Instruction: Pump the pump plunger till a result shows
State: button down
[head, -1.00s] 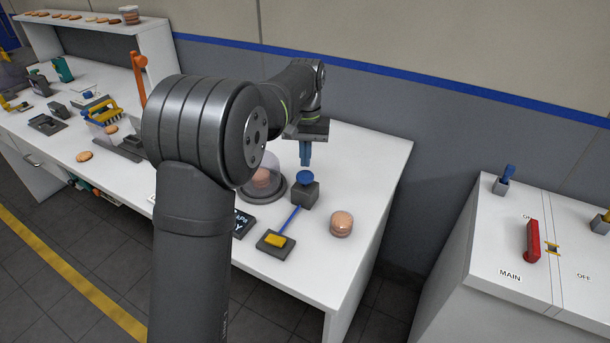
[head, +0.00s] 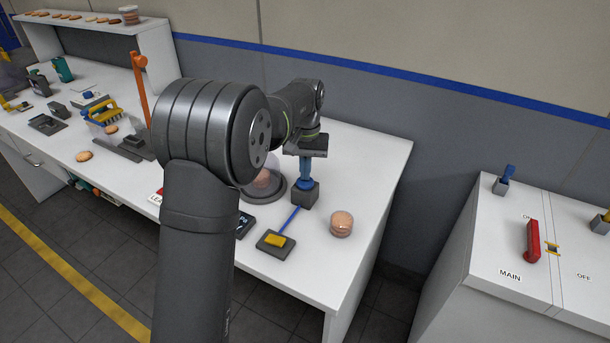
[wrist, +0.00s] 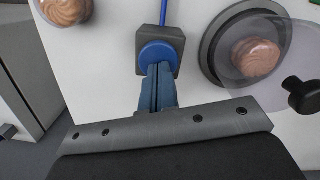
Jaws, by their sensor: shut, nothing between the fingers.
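The pump is a dark grey block (head: 305,195) with a round blue plunger (head: 305,183) on top. My gripper (head: 305,176) is shut and empty, pointing down with its blue fingertips at the plunger's top. In the wrist view, the closed fingertips (wrist: 158,72) overlap the near part of the blue plunger cap (wrist: 160,54), above the grey block (wrist: 140,38). They appear to touch the cap. Behind my arm, a clear dome on a dark round base (head: 275,193) covers a biscuit stack. A dark display (head: 245,222) is mostly hidden by my arm, and its reading cannot be made out.
A blue rod (head: 290,219) runs from the pump towards a dark pad with a yellow block (head: 275,241). A wrapped biscuit stack (head: 341,223) stands to the right. A white cabinet with a red lever (head: 533,241) is further right. The table's front right corner is clear.

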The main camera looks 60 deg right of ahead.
jog(key=d, duration=0.1)
jog(key=w+d+r, duration=0.1)
jog(key=shift+d, duration=0.4)
jog(key=shift+r, duration=0.1)
notch_tip(320, 180, up, 17)
jog(key=d, duration=0.1)
jog(key=shift+w+d+r, duration=0.15)
jog(key=shift+w+d, duration=0.15)
jog(key=shift+w, duration=0.05)
dwell(0.5)
jog(key=s+a+f, duration=0.1)
jog(key=a+f, duration=0.2)
jog(key=f, duration=0.6)
jog(key=shift+s+a, duration=0.25)
jog(key=shift+a, duration=0.1)
jog(key=shift+s+a+f, duration=0.1)
jog(key=shift+a+f, duration=0.1)
jog(key=shift+f, duration=1.55)
jog(key=shift+s+a+f, duration=0.1)
jog(key=shift+a+f, duration=0.05)
jog(key=shift+f, duration=1.55)
